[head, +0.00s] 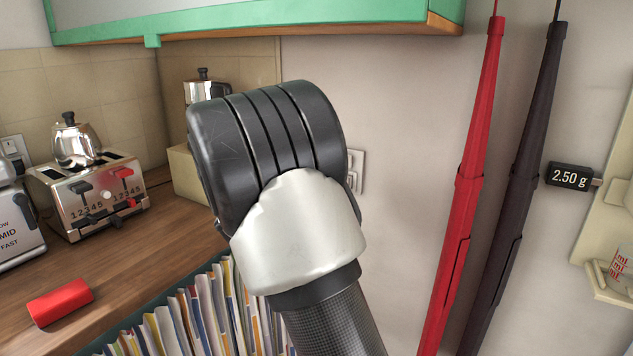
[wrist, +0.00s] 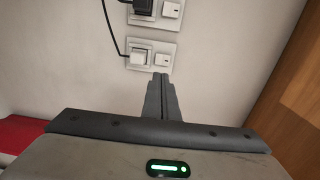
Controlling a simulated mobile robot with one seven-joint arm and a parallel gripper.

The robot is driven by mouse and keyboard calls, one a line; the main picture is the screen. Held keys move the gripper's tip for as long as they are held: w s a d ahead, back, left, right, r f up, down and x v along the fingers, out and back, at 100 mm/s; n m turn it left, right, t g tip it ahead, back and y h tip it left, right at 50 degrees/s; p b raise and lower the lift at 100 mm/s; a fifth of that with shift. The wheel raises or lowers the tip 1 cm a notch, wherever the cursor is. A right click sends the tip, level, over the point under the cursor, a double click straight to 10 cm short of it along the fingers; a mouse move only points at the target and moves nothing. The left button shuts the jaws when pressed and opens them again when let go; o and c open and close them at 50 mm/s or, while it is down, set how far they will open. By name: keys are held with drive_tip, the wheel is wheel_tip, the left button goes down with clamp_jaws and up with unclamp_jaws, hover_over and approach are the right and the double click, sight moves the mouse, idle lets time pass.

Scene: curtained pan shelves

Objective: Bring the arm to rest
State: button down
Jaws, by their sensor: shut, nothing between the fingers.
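My gripper (wrist: 161,78) shows in the wrist view, with its two fingers pressed together and nothing between them. It points at the pale wall (wrist: 75,65), just below a socket plate (wrist: 152,54) with a white plug. It touches no object that I can see. In the head view my arm rises from the bottom middle, and its dark end blocks the centre. The gripper's fingers are hidden there.
A wooden counter (head: 150,225) at left holds a toaster (head: 90,195), kettles and a red block (head: 60,302). Files (head: 205,310) stand below it. A green-edged cupboard (head: 260,14) hangs above. Closed red (head: 465,190) and dark (head: 515,190) umbrella-like items hang at right.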

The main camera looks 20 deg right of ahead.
drive_tip(key=shift+w+r, duration=0.1)
drive_tip(key=s+a+r+n+t+y, duration=0.1)
drive_tip(key=a+r+n+t+y, duration=0.3)
drive_tip(key=a+n+y, duration=0.45)
drive_tip(key=s+a+r+n+g+y, duration=0.2)
drive_tip(key=s+a+n+y, duration=0.4)
drive_tip(key=s+n, duration=0.2)
drive_tip(key=s+f+n+g, duration=0.35)
drive_tip(key=s+n, duration=0.25)
drive_tip(key=s, duration=0.7)
drive_tip(key=s+f+n+g, duration=0.3)
drive_tip(key=s+f+n, duration=0.25)
drive_tip(key=s, duration=0.85)
wheel_tip(320, 180, up, 16)
drive_tip(key=d+p, duration=0.1)
drive_tip(key=p, duration=1.5)
drive_tip(key=shift+s+g+h, duration=0.35)
drive_tip(key=shift+s, duration=0.1)
